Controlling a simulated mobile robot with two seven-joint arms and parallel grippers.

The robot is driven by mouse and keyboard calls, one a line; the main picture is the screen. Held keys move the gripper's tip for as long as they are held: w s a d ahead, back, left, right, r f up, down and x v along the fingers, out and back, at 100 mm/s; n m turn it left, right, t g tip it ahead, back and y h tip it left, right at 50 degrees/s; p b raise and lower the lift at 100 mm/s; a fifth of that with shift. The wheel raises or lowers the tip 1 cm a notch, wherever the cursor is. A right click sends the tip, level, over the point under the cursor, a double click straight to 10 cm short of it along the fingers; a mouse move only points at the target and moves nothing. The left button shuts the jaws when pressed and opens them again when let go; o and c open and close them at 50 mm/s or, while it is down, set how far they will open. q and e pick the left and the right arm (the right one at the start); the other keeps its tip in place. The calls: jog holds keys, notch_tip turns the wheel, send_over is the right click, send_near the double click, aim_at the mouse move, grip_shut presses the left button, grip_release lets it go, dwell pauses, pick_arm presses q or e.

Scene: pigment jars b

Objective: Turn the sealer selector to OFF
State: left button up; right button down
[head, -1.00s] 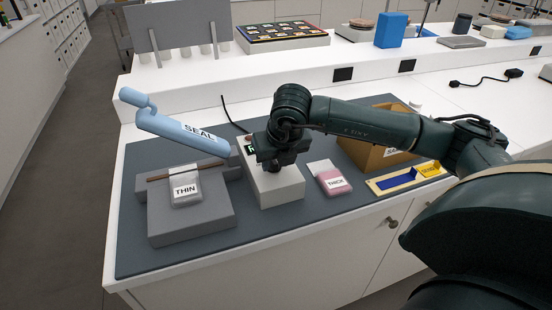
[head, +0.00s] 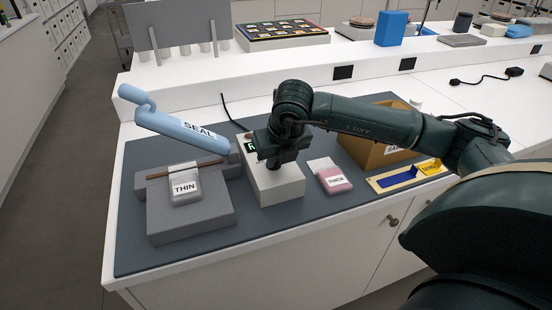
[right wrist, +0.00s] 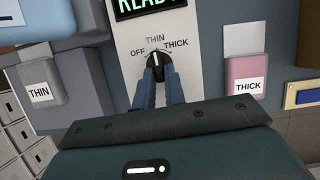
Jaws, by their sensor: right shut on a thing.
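The sealer control box (head: 277,185) is a pale block on the grey mat, with a lit green READY display. Its dark selector knob (right wrist: 158,62) shows in the right wrist view, below the labels OFF on the left, THIN at the top and THICK on the right. The knob's white pointer line points up, towards THIN. My right gripper (right wrist: 156,88) is shut on the knob, one finger on each side. In the head view my right gripper (head: 273,163) is over the box and hides the knob. My left gripper is not in view.
The sealer (head: 190,215) stands left of the box, its blue SEAL lever (head: 175,128) raised. A THIN pouch (head: 187,188) lies on it. A pink THICK pouch (head: 331,177) lies right of the box. A cardboard box (head: 367,150) and a blue-and-yellow tray (head: 395,180) are further right.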

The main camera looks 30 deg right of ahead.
jog(key=n+b, duration=0.1)
jog(key=n+y+b, duration=0.1)
jog(key=b, duration=0.1)
jog(key=shift+d+f, duration=0.25)
jog(key=shift+f, duration=0.05)
jog(key=n+y+b, duration=0.1)
jog(key=n+b, duration=0.1)
jog(key=n, duration=0.1)
jog(key=shift+d+r, duration=0.1)
jog(key=shift+d, duration=0.05)
jog(key=n, duration=0.1)
jog(key=n+y+b, duration=0.1)
jog(key=n, duration=0.1)
jog(key=shift+w+d+r, duration=0.15)
jog(key=shift+d, duration=0.05)
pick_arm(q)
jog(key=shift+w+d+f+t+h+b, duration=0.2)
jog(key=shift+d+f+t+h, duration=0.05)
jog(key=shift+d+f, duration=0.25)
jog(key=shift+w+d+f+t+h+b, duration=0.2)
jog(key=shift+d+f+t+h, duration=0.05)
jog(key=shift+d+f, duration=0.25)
pick_arm(e)
jog(key=shift+n+g+y, duration=0.3)
jog(key=shift+n+y, duration=0.1)
jog(key=shift+n, duration=0.3)
jog(key=shift+r, duration=0.1)
jog(key=c, duration=1.5)
grip_release()
